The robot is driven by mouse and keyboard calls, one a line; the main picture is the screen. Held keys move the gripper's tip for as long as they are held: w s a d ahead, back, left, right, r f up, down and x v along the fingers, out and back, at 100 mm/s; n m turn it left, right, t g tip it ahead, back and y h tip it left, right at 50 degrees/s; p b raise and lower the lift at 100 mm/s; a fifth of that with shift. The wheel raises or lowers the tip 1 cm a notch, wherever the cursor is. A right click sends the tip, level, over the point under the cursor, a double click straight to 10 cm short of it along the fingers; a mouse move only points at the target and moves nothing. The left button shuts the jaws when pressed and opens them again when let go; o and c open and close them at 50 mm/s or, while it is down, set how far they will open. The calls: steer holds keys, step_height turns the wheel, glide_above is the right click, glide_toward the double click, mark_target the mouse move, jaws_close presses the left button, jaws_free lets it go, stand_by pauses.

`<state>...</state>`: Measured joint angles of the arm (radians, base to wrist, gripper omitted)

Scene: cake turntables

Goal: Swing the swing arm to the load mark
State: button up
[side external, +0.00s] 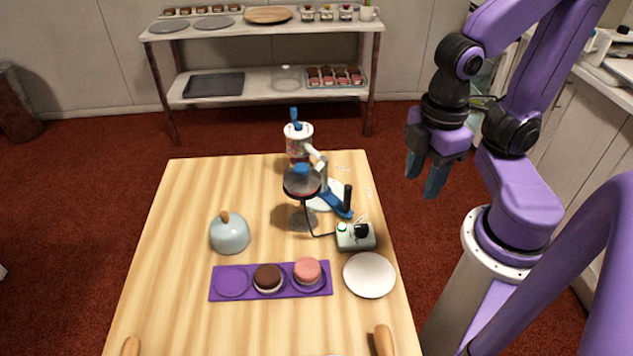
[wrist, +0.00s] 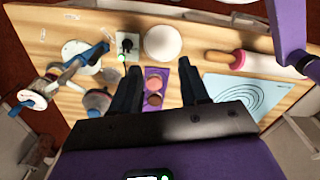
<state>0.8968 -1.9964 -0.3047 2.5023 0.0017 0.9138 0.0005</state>
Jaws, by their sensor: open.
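The blue swing arm (side external: 337,204) lies over a white disc (side external: 318,201) at the table's right side, its outer end pointing toward the front right. A black upright handle (side external: 347,197) stands near that end. In the wrist view the blue swing arm (wrist: 88,55) is at the upper left. Small white marks (side external: 368,191) are on the table around the disc; I cannot tell which is the load mark. My gripper (side external: 427,182) is open and empty, in the air right of the table, apart from the handle. Its two fingers also show in the wrist view (wrist: 158,66).
A dispenser (side external: 299,139) and a dark round pan-like piece (side external: 302,183) stand close to the swing arm. A control box (side external: 356,237), a white plate (side external: 370,275), a purple tray (side external: 250,292) with cakes and a grey dome (side external: 230,235) are nearer. The table's left side is clear.

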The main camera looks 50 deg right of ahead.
stand_by(0.5)
steer(key=m, duration=0.9)
glide_toward(349, 187)
steer(key=shift+w+a+f, duration=0.1)
steer(key=shift+w+f, duration=0.05)
steer(key=shift+f, duration=4.4)
steer(key=shift+r, duration=0.15)
steer(key=c, duration=0.8)
steer(key=shift+w, duration=0.1)
